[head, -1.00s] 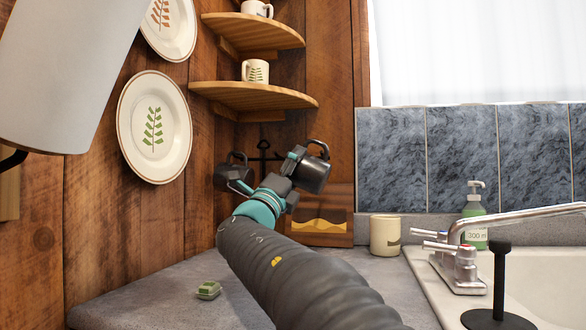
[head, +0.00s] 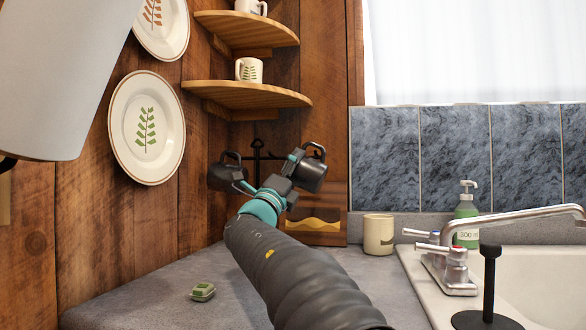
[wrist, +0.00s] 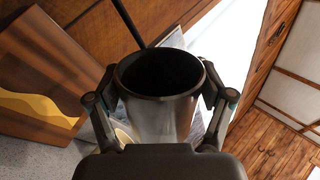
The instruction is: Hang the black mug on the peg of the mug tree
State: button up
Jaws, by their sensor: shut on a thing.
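A black mug (head: 311,174) is held in my gripper (head: 285,180) above the counter, with its handle at the top in the head view. In the wrist view the mug (wrist: 165,82) sits between the two fingers of my gripper (wrist: 160,108), its open mouth towards the camera. The dark mug tree (head: 257,150) stands behind, partly hidden by my gripper and the mugs. A second dark mug (head: 222,178) is at the tree's left side; whether it hangs on a peg is unclear. A dark rod (wrist: 128,22) rises behind the held mug in the wrist view.
A cream mug (head: 378,236) stands on the counter (head: 150,295) to the right, near the sink (head: 555,270), faucet (head: 500,222) and green soap bottle (head: 466,207). A small green item (head: 203,291) lies at the front left. Corner shelves (head: 250,95) overhang the tree.

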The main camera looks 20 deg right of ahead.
jog(key=shift+w+d+p, duration=0.25)
jog(key=shift+w+d, duration=0.3)
jog(key=shift+w, duration=0.25)
jog(key=shift+w+d+p, duration=0.25)
jog(key=shift+w+d, duration=0.3)
jog(key=shift+w, duration=0.25)
jog(key=shift+f, duration=0.4)
jog(key=o, duration=1.3)
jog(key=shift+f, duration=0.1)
